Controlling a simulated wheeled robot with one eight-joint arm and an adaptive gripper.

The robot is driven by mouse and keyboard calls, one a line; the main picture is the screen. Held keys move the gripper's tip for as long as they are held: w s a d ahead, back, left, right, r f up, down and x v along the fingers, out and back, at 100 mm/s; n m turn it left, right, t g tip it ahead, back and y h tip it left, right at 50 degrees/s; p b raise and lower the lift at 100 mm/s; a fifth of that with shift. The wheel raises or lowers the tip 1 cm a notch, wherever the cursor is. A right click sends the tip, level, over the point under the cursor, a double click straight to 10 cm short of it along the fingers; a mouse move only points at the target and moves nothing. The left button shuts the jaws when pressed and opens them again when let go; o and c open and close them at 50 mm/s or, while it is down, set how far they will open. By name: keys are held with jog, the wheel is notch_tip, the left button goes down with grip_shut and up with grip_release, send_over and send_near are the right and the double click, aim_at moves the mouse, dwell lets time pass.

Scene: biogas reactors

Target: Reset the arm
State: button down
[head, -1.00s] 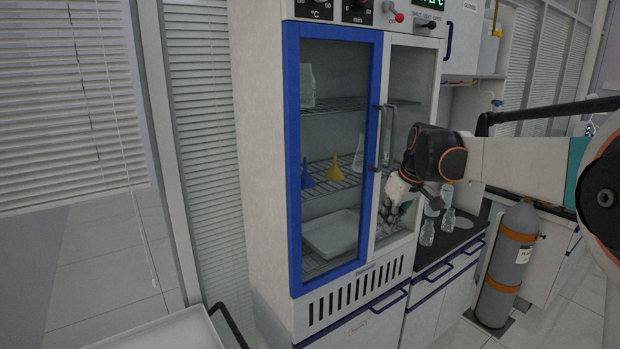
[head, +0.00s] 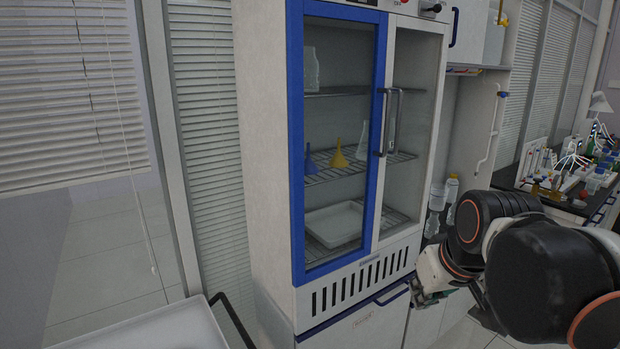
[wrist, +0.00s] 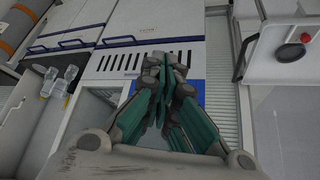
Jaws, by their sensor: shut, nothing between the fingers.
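My arm, with black and orange joints, comes in from the right in the head view. My gripper (head: 428,292) is at its end, low in front of the right side of the drying cabinet (head: 262,150), and is partly hidden by the arm. In the wrist view my gripper (wrist: 165,62) fills the middle, its green-padded fingers shut with nothing between them. The fingers point toward the cabinet's lower vent panel (wrist: 120,62). I cannot tell the exact gap to the cabinet, but nothing is held.
The cabinet's blue-framed door (head: 295,150) is shut, with funnels and a white tray (head: 335,222) inside. Bottles (head: 437,197) stand on the counter to its right. A pale cart tray (head: 165,328) is at bottom left. A crowded bench (head: 575,190) stands far right.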

jog(key=s+f+m+t+b, duration=0.1)
jog(key=s+f+b, duration=0.1)
jog(key=s+f, duration=0.7)
jog(key=shift+s+f+m+h, duration=0.15)
jog(key=shift+s+m+h, duration=0.15)
jog(key=shift+s, duration=0.5)
jog(key=shift+d, duration=0.1)
